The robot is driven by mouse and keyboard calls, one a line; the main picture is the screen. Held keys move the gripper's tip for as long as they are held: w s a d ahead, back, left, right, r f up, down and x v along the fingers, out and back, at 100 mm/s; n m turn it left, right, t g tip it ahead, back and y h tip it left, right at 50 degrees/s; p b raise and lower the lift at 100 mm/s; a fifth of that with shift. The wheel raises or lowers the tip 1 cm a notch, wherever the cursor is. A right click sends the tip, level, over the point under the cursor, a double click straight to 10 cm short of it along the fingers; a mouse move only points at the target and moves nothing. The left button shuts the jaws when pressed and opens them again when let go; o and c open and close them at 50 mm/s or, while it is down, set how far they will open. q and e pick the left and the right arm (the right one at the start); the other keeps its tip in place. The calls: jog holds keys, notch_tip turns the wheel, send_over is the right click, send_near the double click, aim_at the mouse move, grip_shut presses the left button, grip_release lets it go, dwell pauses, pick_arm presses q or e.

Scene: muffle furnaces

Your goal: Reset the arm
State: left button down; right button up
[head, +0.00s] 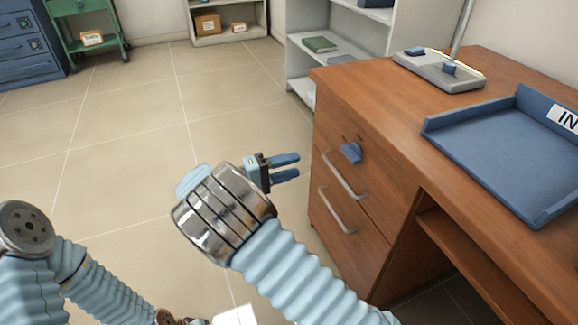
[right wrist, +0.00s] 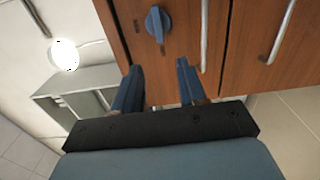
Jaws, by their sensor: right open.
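My right gripper (head: 286,167) is open and empty, with two blue fingers pointing right toward the wooden desk's drawer front. It hangs in the air to the left of the blue knob (head: 350,153), apart from it. In the right wrist view the two fingers (right wrist: 157,85) are spread with nothing between them. The blue knob also shows there (right wrist: 158,24), beyond the fingertips. My left arm enters at the lower left of the head view, but its gripper cannot be made out.
The wooden desk (head: 385,120) has drawers with metal handles (head: 338,209). A blue tray (head: 490,165) and a grey lamp base (head: 440,72) sit on top. A white shelf (head: 300,62) stands behind. Tiled floor (head: 120,150) to the left is clear.

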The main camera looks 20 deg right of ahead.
jog(key=shift+f, duration=0.1)
jog(key=s+d+f+n+g+y, duration=0.1)
jog(key=s+d+f+g+y, duration=0.2)
jog(key=f, duration=0.8)
jog(key=s+d+f+n+g+y, duration=0.15)
jog(key=s+f+y, duration=0.4)
jog(key=f, duration=0.65)
jog(key=s+a+f+m+t+y, duration=0.3)
jog(key=s+a+f+m+y, duration=0.2)
jog(key=s+a+f+y, duration=0.5)
jog(key=shift+s+a+f+y, duration=0.15)
jog(key=shift+s+a+y, duration=0.75)
jog(key=shift+s+y, duration=1.05)
jog(key=shift+t, duration=0.25)
